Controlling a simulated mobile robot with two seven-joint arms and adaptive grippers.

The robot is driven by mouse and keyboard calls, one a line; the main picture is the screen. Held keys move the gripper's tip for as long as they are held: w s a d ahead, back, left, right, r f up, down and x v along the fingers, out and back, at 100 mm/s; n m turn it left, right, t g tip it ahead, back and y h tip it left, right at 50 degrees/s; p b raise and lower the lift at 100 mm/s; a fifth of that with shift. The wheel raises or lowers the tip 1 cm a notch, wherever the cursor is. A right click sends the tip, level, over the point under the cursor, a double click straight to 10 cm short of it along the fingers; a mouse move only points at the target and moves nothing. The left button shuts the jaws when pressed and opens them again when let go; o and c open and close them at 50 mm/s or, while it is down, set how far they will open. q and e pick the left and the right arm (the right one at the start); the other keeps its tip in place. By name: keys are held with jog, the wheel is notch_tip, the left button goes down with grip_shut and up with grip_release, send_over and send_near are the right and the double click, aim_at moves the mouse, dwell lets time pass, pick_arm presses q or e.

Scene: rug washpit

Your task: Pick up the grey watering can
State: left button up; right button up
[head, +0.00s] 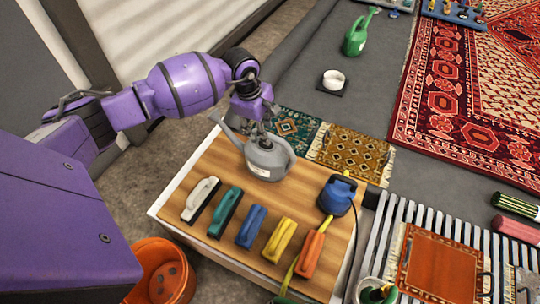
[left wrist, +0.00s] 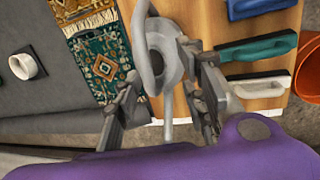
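The grey watering can (head: 270,162) stands upright on the wooden top of a low table (head: 190,226), near its far edge. Its spout points to the upper left in the head view. My left gripper (head: 261,130) is just above the can, pointing down, and hides part of its top and handle. In the left wrist view the fingers (left wrist: 160,72) are spread wide, with the can's looped handle (left wrist: 144,50) and round body (left wrist: 170,62) between and beyond them. I cannot tell whether a finger touches the can. My right gripper is not in view.
Several brushes, including a white one (head: 201,199) and a yellow one (head: 279,240), lie in front of the can. A blue tool (head: 337,195) with a cord stands to its right. Small rugs (head: 350,155) lie behind. An orange bucket (head: 160,272) is at the near left.

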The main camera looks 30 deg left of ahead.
pick_arm(q)
jog(key=shift+y, duration=0.6)
jog(key=w+a+f, duration=0.1)
jog(key=w+f+b, duration=0.1)
jog(key=f, duration=0.1)
jog(key=w+a+f, duration=0.1)
jog(key=f, duration=0.1)
jog(key=shift+w+a+f+b, duration=0.2)
jog(key=shift+w+a+b, duration=0.1)
jog(key=shift+w+b, duration=0.1)
jog(key=shift+f, duration=0.3)
grip_shut()
jog(key=shift+w+r, duration=0.1)
jog(key=shift+w, duration=0.05)
